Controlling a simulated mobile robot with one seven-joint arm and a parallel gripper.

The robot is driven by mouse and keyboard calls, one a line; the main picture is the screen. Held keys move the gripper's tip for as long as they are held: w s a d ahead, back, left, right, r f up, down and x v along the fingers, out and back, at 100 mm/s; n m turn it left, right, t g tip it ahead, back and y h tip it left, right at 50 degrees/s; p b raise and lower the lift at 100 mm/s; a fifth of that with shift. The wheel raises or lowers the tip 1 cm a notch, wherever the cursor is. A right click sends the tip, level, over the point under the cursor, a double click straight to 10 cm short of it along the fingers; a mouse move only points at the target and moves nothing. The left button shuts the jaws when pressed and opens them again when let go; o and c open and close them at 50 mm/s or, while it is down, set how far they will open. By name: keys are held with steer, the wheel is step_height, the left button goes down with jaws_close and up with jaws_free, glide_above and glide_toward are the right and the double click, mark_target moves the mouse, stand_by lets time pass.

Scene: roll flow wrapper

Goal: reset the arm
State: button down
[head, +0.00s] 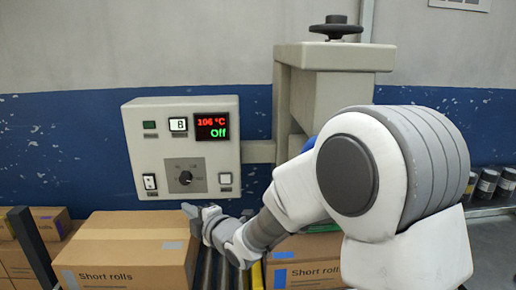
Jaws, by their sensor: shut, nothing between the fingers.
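My arm reaches in from the right of the head view and bends down to the left. My gripper (190,210) is at its far end, low in the middle left, below the control panel (158,170) and beside the right top edge of a cardboard box. The fingers are small and close together, shut with nothing held. The panel's display (212,126) reads 106 °C in red and Off in green. A dark knob (185,178) and several switches sit on the panel.
A box marked Short rolls (125,255) stands at the lower left, close to my gripper. Another Short rolls box (300,274) is partly behind my arm. A roller conveyor (208,272) runs between them. A machine column with a handwheel (336,28) stands behind. Cans (487,184) sit on a right shelf.

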steer(key=s+d+r+m+h, duration=0.35)
steer(key=d+m, duration=0.25)
steer(key=d, duration=0.5)
steer(key=s+d+r+m+h, duration=0.25)
steer(key=d+m+h, duration=0.35)
steer(key=d, duration=0.5)
steer(key=s+d+f+m+g+h, duration=0.1)
steer(key=s+d+m+g, duration=0.1)
steer(key=s+d+m, duration=0.35)
steer(key=s+d+m+g, duration=0.2)
steer(key=s+m, duration=0.1)
steer(key=s, duration=0.6)
steer(key=s+d+f+m+g+h, duration=0.1)
steer(key=s+d+m+g, duration=0.1)
steer(key=s+d+m, duration=0.35)
step_height(320, 180, up, 17)
steer(key=s+a+p, duration=0.1)
steer(key=s+p, duration=0.1)
steer(key=p, duration=1.4)
steer(key=shift+a+f+n+p, duration=0.2)
steer(key=shift+a+n+p, duration=0.15)
steer(key=shift+n, duration=0.05)
